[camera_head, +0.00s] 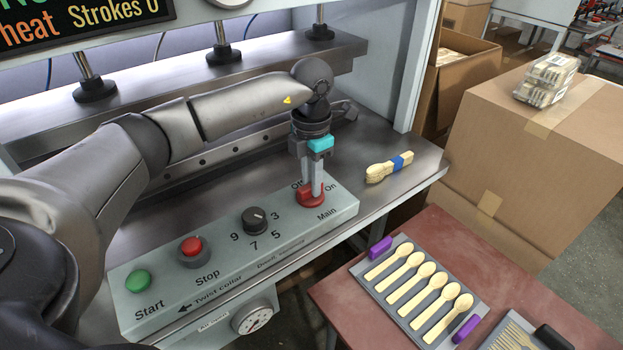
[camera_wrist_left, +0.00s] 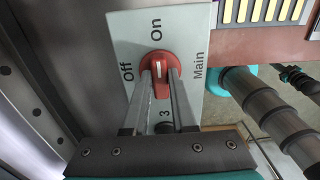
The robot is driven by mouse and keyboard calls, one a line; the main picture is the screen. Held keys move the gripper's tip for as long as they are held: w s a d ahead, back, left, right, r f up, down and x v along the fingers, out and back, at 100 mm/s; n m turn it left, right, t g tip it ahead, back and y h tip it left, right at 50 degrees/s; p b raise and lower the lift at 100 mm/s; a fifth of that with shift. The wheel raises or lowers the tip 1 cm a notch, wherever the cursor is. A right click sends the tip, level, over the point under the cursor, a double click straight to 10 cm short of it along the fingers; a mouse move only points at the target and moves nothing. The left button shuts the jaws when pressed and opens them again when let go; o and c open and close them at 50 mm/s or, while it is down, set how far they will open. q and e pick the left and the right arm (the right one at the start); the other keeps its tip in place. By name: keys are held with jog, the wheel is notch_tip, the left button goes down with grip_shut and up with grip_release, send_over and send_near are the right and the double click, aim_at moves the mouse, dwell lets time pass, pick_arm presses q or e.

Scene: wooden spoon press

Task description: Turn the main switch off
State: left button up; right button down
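The main switch (camera_head: 309,199) is a red rotary knob at the right end of the grey control panel (camera_head: 345,207), with On, Off and Main printed around it. In the left wrist view the knob (camera_wrist_left: 160,66) has a white mark in line with the On label. My left gripper (camera_head: 312,190) points down over the knob. In the left wrist view its two fingers (camera_wrist_left: 160,80) stand close on either side of the knob's handle and look closed on it. They hide part of the knob's sides. My right gripper is not in view.
The panel also holds a green Start button (camera_head: 138,281), a red Stop button (camera_head: 192,246) and a black dial (camera_head: 255,220). A bundle of wooden spoons (camera_head: 388,168) lies right of the panel. A spoon tray (camera_head: 449,286) sits on the red table (camera_head: 345,300). Cardboard boxes (camera_head: 540,150) stand behind.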

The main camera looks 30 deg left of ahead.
pick_arm(q)
grip_shut()
jog(key=shift+n+p, duration=0.3)
jog(key=shift+n, duration=0.1)
jog(key=n+p, duration=0.1)
jog(key=n, duration=0.2)
jog(key=shift+r+p, duration=0.15)
jog(key=shift+p, duration=0.15)
jog(key=n+p, duration=0.2)
jog(key=n, duration=0.2)
jog(key=shift+a+n+p, duration=0.1)
jog(key=shift+n+p, duration=0.2)
jog(key=n+p, duration=0.3)
jog(key=n, duration=0.2)
jog(key=shift+a, duration=0.1)
jog(key=n+p, duration=0.2)
jog(key=n, duration=0.2)
jog(key=shift+p, duration=0.4)
jog(key=shift+n, duration=0.5)
